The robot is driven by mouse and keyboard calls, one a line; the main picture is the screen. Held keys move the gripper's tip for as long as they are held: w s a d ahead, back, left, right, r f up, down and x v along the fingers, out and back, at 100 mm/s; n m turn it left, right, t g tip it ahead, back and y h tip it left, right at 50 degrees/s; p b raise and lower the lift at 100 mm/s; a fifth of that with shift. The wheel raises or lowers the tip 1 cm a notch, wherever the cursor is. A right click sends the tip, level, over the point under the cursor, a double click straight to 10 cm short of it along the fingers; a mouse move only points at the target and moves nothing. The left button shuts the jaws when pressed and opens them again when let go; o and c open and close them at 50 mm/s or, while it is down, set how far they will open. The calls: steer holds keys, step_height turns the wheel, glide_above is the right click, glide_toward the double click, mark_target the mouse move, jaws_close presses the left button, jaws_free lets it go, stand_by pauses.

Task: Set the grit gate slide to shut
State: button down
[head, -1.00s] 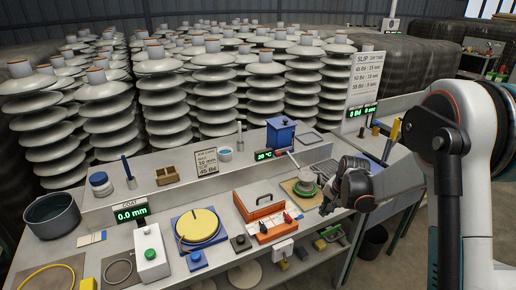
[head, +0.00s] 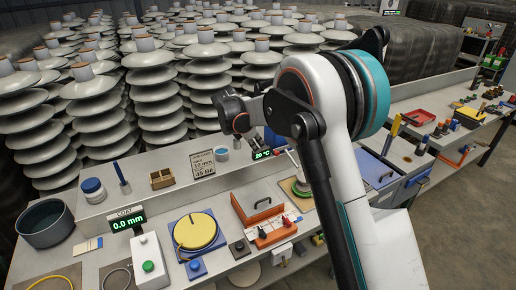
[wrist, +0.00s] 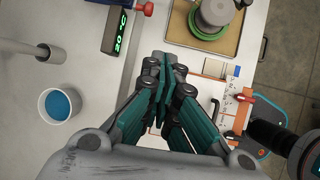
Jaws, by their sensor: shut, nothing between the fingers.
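My gripper (wrist: 163,65) is shut and empty, pointing down over the bench near the raised back ledge. In the head view my gripper (head: 234,114) is in the air above the ledge. I cannot clearly make out a grit gate slide. A blue box (head: 272,139) behind my arm is mostly hidden. In the wrist view a blue part with a red end (wrist: 139,6) shows at the top edge, apart from my fingers. An orange fixture (head: 262,217) with red knobs and a white marked strip (wrist: 232,96) stands on the bench.
A green temperature display (wrist: 118,28) and a cup of blue liquid (wrist: 60,104) are on the ledge near my gripper. A turntable with a yellow disc (head: 195,231) stands on the bench. Tall insulator stacks (head: 150,95) rise behind.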

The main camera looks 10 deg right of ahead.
steer(key=w+d+f+n+b, duration=0.2)
steer(key=w+d+f, duration=0.3)
steer(key=f, duration=0.3)
steer(key=shift+w+d+f+n+b, duration=0.3)
steer(key=shift+d+b, duration=0.1)
steer(key=shift+b, duration=0.45)
steer(key=d, duration=0.2)
steer(key=w+d, duration=0.1)
steer(key=d, duration=0.1)
steer(key=shift+w, duration=0.2)
